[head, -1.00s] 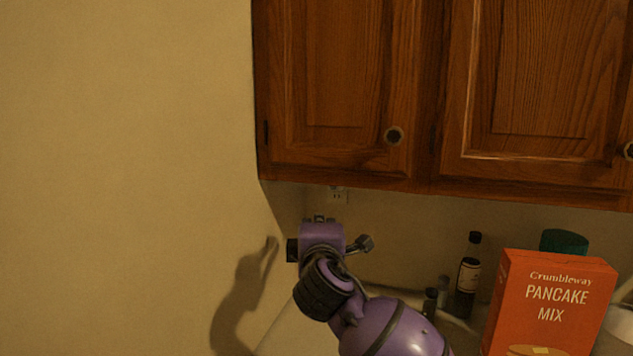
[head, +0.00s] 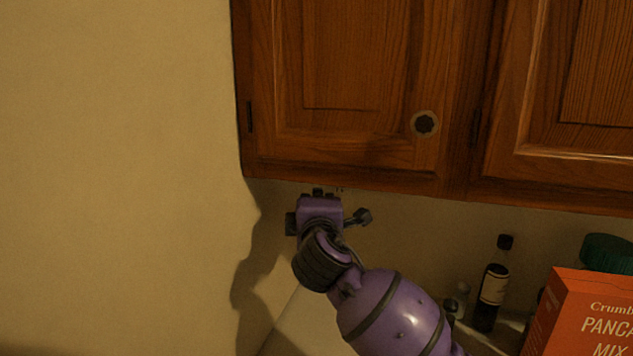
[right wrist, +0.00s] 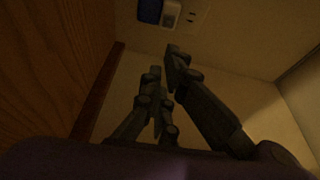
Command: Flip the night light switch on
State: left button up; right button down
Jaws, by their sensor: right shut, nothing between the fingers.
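The night light (right wrist: 171,14) shows at the top of the right wrist view as a small pale unit beside a dark blue part, plugged in at a wall outlet (right wrist: 193,16). Its switch is too small and dark to make out. My right gripper (right wrist: 164,64) is shut and empty, its dark fingers pointing up toward the wall just below the night light, apart from it in the picture. In the head view my right gripper (head: 318,194) is under the cabinet's lower edge and covers most of the outlet area. My left gripper is not in view.
Wooden cabinets (head: 340,90) hang close above my right gripper. A bare wall (head: 110,170) is at the left. A dark bottle (head: 492,290), an orange pancake mix box (head: 585,315) and a green-topped item (head: 608,252) stand on the counter at the right.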

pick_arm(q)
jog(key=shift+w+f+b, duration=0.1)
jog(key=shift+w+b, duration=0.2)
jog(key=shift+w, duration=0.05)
pick_arm(e)
jog(key=w, duration=1)
jog(key=shift+a, duration=0.15)
jog(key=shift+w, duration=0.1)
